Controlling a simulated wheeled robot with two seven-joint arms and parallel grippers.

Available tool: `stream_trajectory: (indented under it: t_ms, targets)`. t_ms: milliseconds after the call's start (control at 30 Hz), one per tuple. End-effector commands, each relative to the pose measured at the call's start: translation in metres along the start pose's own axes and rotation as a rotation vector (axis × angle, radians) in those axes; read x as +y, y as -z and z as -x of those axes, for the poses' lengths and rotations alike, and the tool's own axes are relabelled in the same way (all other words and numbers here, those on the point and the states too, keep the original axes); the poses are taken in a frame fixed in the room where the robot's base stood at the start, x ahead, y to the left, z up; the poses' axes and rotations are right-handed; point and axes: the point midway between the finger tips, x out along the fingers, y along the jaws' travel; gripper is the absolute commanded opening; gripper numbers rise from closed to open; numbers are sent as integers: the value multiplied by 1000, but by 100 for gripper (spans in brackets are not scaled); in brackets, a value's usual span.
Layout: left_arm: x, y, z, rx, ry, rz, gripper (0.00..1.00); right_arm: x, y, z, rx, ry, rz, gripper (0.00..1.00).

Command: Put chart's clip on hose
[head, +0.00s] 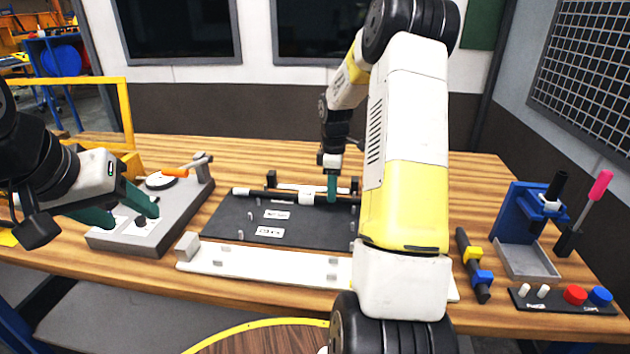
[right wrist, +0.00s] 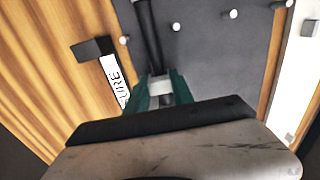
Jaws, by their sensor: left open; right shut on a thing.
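The black hose (head: 262,193) lies across the back of a dark board (head: 225,219), with a white band near its middle. My right gripper (head: 332,190) reaches down at the hose's right part. In the right wrist view its teal fingers (right wrist: 158,92) are shut on a pale clip-like piece (right wrist: 158,84), in line with the hose (right wrist: 149,35); I cannot tell whether it is around the hose. Two small white cards (head: 270,232) with dark marks lie on the board, too small to read. My left gripper (head: 124,211) is open and empty above a grey fixture.
The grey fixture (head: 170,226) carries an orange-handled tool (head: 178,172). A white rail (head: 262,262) lies in front of the board. At right are a black bar with yellow and blue pieces (head: 473,265), a blue stand (head: 518,208) and a red knob (head: 575,295).

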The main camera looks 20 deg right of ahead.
Motion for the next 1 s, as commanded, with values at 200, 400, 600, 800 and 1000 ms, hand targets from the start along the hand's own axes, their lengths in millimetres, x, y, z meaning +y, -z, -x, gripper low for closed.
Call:
stream_trajectory:
  t_ms: [200, 400, 600, 800, 1000]
  targets:
    - [0, 0, 0, 0, 0, 0, 54, 0, 0, -3, 0, 1, 0, 6]
    - [0, 0, 0, 0, 0, 0, 54, 0, 0, -6, 0, 1, 0, 6]
    - [0, 0, 0, 0, 0, 0, 54, 0, 0, -9, 0, 0, -1, 6]
    - [0, 0, 0, 0, 0, 0, 54, 0, 0, -12, 0, 0, -1, 6]
    - [0, 0, 0, 0, 0, 0, 54, 0, 0, -13, 0, 0, 0, 54]
